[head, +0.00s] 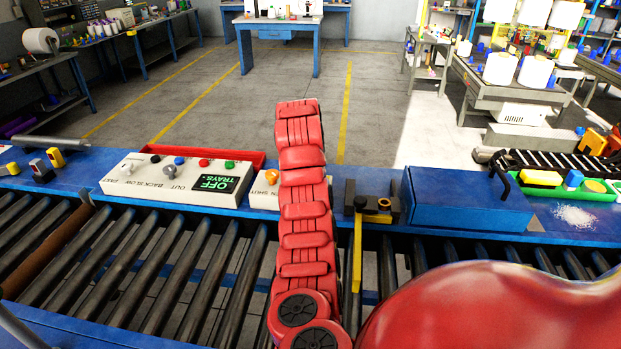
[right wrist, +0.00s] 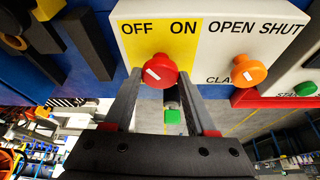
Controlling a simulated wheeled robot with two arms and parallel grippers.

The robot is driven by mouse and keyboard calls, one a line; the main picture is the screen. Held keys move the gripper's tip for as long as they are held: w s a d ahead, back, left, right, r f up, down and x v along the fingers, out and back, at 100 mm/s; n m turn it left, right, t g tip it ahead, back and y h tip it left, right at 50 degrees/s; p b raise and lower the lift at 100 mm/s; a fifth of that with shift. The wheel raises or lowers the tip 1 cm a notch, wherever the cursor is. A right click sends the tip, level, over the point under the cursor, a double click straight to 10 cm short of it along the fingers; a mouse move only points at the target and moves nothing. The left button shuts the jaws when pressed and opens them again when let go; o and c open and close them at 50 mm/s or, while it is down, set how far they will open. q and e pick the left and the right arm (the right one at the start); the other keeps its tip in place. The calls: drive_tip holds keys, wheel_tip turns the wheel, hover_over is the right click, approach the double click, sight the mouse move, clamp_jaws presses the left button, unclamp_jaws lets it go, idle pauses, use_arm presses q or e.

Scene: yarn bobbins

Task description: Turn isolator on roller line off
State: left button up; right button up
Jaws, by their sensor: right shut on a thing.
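The isolator's round red knob (right wrist: 163,71), with a slanted white mark, sits on a white panel (right wrist: 214,58) under the words OFF and ON on a yellow patch (right wrist: 184,48). My right gripper (right wrist: 160,78) has a finger on each side of the knob and is shut on it. In the head view my red arm covers the isolator and the gripper. The panel's orange clamp knob (head: 272,177), marked SHUT, shows just left of that arm. It also shows in the right wrist view (right wrist: 248,70). My left gripper is not in view.
Rollers (head: 150,250) run in front; the floor behind is open.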

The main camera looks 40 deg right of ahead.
drive_tip(key=shift+n+y+b, duration=0.3)
drive_tip(key=shift+n+b, duration=0.05)
drive_tip(key=shift+n, duration=0.35)
drive_tip(key=o, duration=1.4)
drive_tip(key=shift+s+p+v, duration=0.2)
drive_tip(key=shift+p+v, duration=0.55)
drive_tip(key=shift+v, duration=3.6)
drive_tip(key=shift+s+p+v, duration=0.2)
drive_tip(key=shift+p+v, duration=0.5)
drive_tip(key=shift+v, duration=3.65)
